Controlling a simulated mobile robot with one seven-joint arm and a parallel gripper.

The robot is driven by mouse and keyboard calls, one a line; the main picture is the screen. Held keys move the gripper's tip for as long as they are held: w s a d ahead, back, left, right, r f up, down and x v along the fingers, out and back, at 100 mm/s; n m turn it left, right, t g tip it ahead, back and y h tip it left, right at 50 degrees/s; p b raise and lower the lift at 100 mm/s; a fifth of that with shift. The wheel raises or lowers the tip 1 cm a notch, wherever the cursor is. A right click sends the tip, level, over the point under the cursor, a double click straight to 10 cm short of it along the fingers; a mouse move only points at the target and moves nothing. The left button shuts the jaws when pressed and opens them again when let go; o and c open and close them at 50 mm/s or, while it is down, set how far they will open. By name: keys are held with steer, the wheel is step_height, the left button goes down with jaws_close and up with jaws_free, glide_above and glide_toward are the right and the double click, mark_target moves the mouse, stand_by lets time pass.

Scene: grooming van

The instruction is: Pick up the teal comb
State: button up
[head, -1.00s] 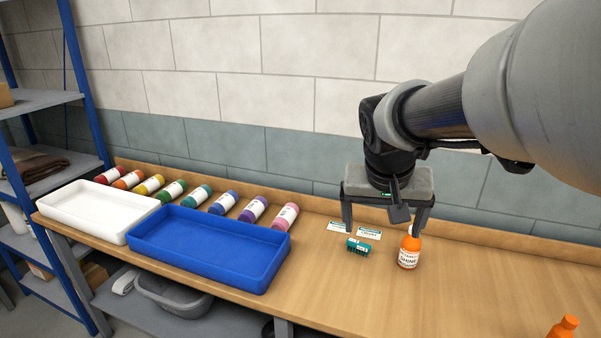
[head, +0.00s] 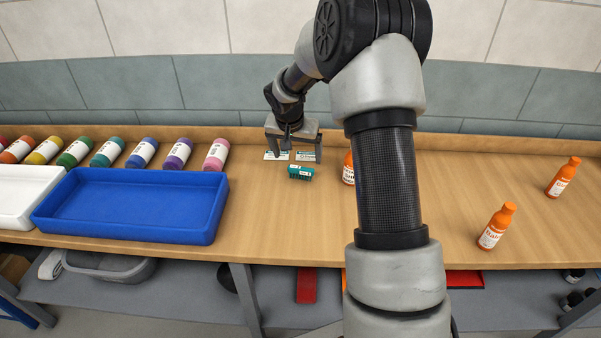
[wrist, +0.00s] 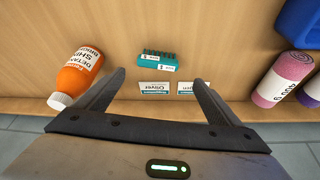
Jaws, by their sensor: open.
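The teal comb (head: 300,173) is a small block with short teeth and white labels. It lies on the wooden bench in front of two white cards. In the wrist view the comb (wrist: 158,60) is ahead of the fingertips, roughly centred between them. My gripper (head: 294,156) is open and empty. It is above the bench at the back, over the white cards, a little behind the comb. Its two fingers (wrist: 158,78) show in the wrist view on either side of the cards, apart from the comb.
An orange bottle (wrist: 80,72) stands close beside one finger. A blue tray (head: 130,205), a white tray (head: 25,196) and several coloured rolls (head: 145,153) occupy the left. Two more orange bottles (head: 493,228) stand at right. The bench (head: 275,230) before the comb is clear.

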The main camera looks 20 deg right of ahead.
mark_target(301, 168)
steer(key=x, duration=0.3)
steer(key=shift+s+x, duration=0.15)
steer(key=shift+x, duration=1.2)
steer(key=shift+s+x, duration=0.15)
steer(key=shift+x, duration=1.15)
steer(key=shift+d+f, duration=0.1)
steer(key=c, duration=1.1)
